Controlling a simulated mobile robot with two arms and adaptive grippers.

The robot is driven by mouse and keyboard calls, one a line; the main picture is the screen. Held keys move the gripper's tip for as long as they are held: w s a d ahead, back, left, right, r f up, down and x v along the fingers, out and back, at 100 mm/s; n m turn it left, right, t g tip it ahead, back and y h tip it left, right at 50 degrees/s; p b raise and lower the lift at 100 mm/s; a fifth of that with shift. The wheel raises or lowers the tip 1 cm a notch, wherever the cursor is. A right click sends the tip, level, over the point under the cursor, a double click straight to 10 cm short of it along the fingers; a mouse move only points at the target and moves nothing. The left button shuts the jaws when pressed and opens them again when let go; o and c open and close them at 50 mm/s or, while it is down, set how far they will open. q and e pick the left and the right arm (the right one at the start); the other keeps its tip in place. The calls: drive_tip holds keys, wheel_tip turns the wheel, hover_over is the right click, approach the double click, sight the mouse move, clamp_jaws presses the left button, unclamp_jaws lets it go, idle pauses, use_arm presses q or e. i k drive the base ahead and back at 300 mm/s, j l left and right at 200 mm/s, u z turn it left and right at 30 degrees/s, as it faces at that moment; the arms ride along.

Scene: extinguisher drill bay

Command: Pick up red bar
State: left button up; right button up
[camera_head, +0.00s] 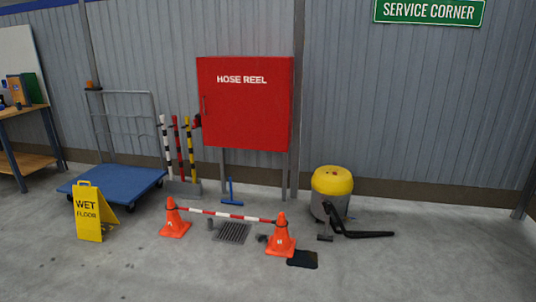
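Three striped upright bars stand side by side in a low grey stand (185,189) left of the hose reel cabinet. The red bar (179,148) with dark bands is the middle one. A white bar (166,145) with dark bands stands to its left, and a yellow bar (190,150) with dark bands stands to its right. A separate red-and-white bar (225,215) lies across the tops of two orange cones, left (174,220) and right (281,238). Neither of my grippers is in view.
A blue platform cart (112,184) stands left of the stand. A yellow wet floor sign (89,212), floor grate (232,233), black cloth-like patch (302,259), blue-handled tool (231,192), red cabinet (247,103) and yellow-topped vacuum (332,190) surround the cones. The front floor is clear.

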sight(217, 213)
drive_tip(key=i+l+z, duration=0.2)
drive_tip(key=i, duration=2.05)
drive_tip(key=j, duration=0.15)
